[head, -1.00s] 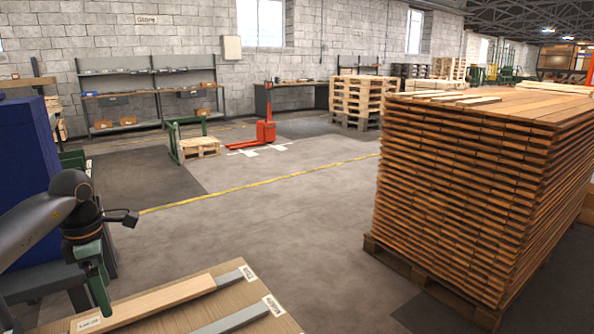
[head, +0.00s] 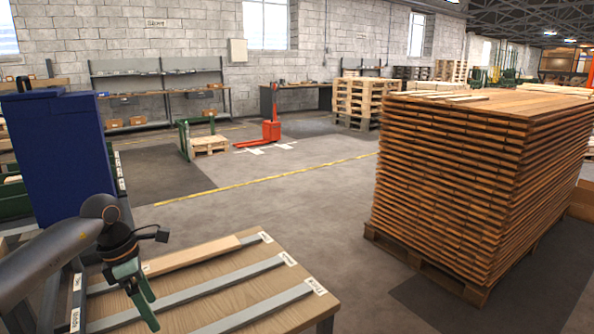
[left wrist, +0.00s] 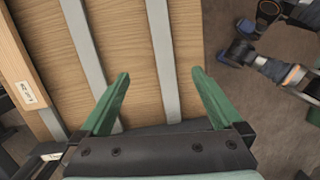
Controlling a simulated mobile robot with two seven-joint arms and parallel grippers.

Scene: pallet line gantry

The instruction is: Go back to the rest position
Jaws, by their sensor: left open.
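My left gripper (head: 150,302) has green fingers and hangs over the near workbench in the head view. In the left wrist view its two fingers (left wrist: 160,74) are spread apart with nothing between them. Below them are the bench's wooden top (left wrist: 138,50) and grey metal strips. The bench top (head: 215,290) also shows in the head view at the bottom, with labelled strips. A wooden plank (head: 195,253) lies along its far side, apart from the gripper. My right gripper cannot be made out in either view.
A tall stack of brown boards (head: 445,190) stands on a pallet at right. A blue cabinet-like block (head: 60,150) stands at left, behind my left arm. A red pallet truck (head: 270,132) is further back. The floor between bench and stack is clear.

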